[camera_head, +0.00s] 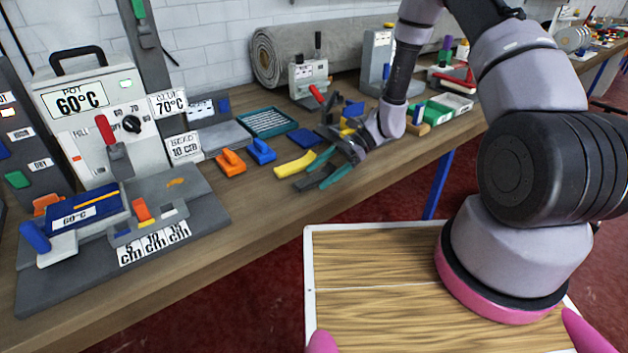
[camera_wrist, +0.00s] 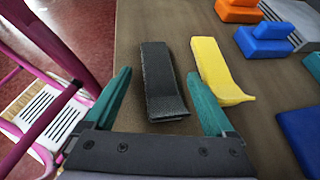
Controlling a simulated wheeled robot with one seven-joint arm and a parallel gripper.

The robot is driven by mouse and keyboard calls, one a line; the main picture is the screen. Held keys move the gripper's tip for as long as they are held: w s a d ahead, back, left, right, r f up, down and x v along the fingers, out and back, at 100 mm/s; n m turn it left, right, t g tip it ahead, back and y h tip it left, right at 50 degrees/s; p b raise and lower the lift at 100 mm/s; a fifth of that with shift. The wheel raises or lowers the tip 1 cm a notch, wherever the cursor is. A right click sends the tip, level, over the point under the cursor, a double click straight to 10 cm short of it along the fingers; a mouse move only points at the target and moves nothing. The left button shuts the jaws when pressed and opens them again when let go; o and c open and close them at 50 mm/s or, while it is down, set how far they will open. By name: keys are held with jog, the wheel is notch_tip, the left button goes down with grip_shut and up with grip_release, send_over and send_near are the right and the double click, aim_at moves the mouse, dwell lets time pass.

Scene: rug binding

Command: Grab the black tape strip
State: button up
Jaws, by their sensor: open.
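The black tape strip (camera_wrist: 160,82) lies on the wooden workbench (camera_wrist: 135,20), near its front edge. In the wrist view it sits between and ahead of my two teal fingertips. In the head view the strip (camera_head: 309,182) shows as a dark piece beside the teal fingers. My gripper (camera_wrist: 162,92) is open and empty, its fingers on either side of the strip's near part. A yellow strip (camera_wrist: 217,70) lies just right of the black strip, close to the right finger. In the head view my gripper (camera_head: 330,168) reaches low over the bench edge.
An orange block (camera_head: 231,162) and a blue block (camera_head: 262,151) stand left of the strips. A dark blue flat piece (camera_head: 304,138) lies behind. A teal tray (camera_head: 268,122) and a grey rug roll (camera_head: 300,52) are farther back. The bench's front edge is close.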

grip_shut()
dwell(0.3)
